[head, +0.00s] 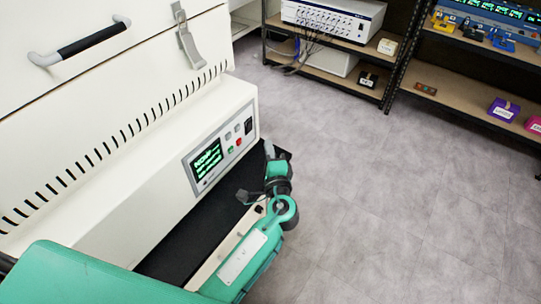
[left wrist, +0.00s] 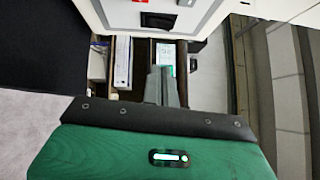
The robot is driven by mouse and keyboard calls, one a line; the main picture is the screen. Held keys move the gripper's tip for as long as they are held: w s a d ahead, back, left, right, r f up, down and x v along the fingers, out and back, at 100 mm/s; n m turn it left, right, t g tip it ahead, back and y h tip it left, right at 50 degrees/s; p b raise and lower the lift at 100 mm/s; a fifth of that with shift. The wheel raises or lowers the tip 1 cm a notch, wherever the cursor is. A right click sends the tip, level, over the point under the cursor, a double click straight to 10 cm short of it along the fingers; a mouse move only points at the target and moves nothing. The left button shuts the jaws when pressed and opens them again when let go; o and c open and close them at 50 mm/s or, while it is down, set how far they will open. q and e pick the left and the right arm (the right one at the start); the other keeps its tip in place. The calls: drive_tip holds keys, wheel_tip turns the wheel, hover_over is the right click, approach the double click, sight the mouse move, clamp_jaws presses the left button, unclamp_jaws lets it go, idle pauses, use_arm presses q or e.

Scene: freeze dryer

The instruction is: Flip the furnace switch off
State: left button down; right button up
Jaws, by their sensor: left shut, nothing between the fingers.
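The furnace (head: 160,150) is a large cream cabinet at the left of the head view. Its control panel (head: 222,147) has a lit green display, small coloured buttons and a black rocker switch (head: 249,126) at the upper right. In the left wrist view the black switch (left wrist: 158,20) sits on the grey panel at the top, ahead of the fingers. My left gripper (head: 268,150) is beside the panel's right end, below and right of the switch and apart from it. Its fingers (left wrist: 161,72) are together and empty. I cannot tell the switch's position. My right gripper is not in view.
A black ledge (head: 185,240) runs below the panel. Dark shelving (head: 390,75) with a white instrument (head: 333,18) and small coloured items stands at the back. The grey floor (head: 390,200) to the right is clear.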

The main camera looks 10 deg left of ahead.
sight(252, 123)
use_arm(q)
drive_tip(key=w+a, duration=0.1)
drive_tip(key=w+a+p, duration=0.1)
drive_tip(key=w+a, duration=0.1)
drive_tip(key=w+a+r+p, duration=0.1)
drive_tip(key=a, duration=0.1)
drive_tip(key=shift+w+a, duration=0.15)
drive_tip(key=shift+w, duration=0.2)
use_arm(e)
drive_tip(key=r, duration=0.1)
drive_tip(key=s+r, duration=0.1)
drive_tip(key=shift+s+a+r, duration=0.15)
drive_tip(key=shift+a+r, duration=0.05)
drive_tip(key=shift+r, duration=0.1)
use_arm(q)
drive_tip(key=shift+f, duration=0.1)
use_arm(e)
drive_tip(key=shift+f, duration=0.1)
use_arm(q)
drive_tip(key=shift+w+a, duration=0.1)
drive_tip(key=shift+a, duration=0.1)
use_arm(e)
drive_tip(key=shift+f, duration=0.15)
